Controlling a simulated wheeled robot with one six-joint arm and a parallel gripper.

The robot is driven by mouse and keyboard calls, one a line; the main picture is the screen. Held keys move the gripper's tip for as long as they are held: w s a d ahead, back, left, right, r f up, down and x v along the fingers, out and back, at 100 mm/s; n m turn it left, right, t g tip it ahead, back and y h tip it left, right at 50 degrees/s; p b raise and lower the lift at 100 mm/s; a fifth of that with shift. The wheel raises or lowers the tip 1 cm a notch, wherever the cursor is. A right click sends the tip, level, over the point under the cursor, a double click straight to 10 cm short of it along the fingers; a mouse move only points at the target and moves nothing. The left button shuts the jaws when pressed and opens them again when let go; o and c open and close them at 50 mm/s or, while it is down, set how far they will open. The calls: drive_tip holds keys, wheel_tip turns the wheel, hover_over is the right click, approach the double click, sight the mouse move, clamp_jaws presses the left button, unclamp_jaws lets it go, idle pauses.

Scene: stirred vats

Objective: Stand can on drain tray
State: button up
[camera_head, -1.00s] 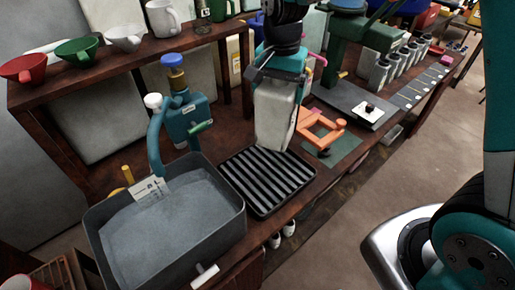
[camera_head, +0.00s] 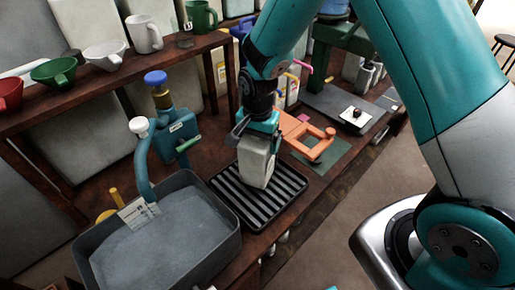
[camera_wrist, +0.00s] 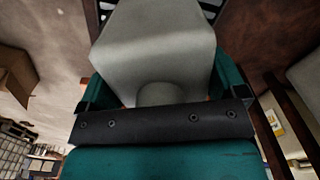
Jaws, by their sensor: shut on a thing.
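The can (camera_head: 257,163) is a pale grey, boxy canister, held roughly upright in my gripper (camera_head: 256,140). My gripper is shut on its upper part from above. In the head view the can is over the black ribbed drain tray (camera_head: 283,206), toward its back half. Its bottom is on or very close to the ribs; I cannot tell whether it touches. In the wrist view the can (camera_wrist: 155,45) fills the top middle, with its round neck near the dark bar of my gripper (camera_wrist: 160,100).
A grey basin (camera_head: 232,250) of water stands left of the tray, with a teal tap (camera_head: 145,165) behind it. An orange clamp-like tool (camera_head: 308,137) lies to the right on a green mat (camera_head: 335,158). A shelf with funnels and mugs (camera_head: 144,35) is at back left.

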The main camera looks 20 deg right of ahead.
drive_tip(key=shift+f, duration=1.9)
drive_tip(key=o, duration=0.9)
drive_tip(key=shift+f, duration=0.15)
wheel_tip(320, 180, up, 12)
drive_tip(key=b, duration=0.2)
drive_tip(key=s+a+r+n+y, duration=0.1)
drive_tip(key=s+r+n, duration=0.3)
drive_tip(key=s, duration=0.3)
drive_tip(key=s+a+r+n+y, duration=0.1)
drive_tip(key=s+a+r+n, duration=0.1)
drive_tip(key=s+r+n, duration=0.3)
drive_tip(key=s+a+r+n+y, duration=0.1)
drive_tip(key=s+r+n+y, duration=0.1)
drive_tip(key=s+r+n, duration=0.2)
drive_tip(key=shift+s+a+r+n, duration=0.15)
drive_tip(key=shift+s+n, duration=0.65)
drive_tip(key=shift+s, duration=0.95)
drive_tip(key=shift+s+a+r+n, duration=0.15)
drive_tip(key=shift+s+n, duration=0.65)
drive_tip(key=shift+s, duration=0.9)
drive_tip(key=shift+d, duration=0.1)
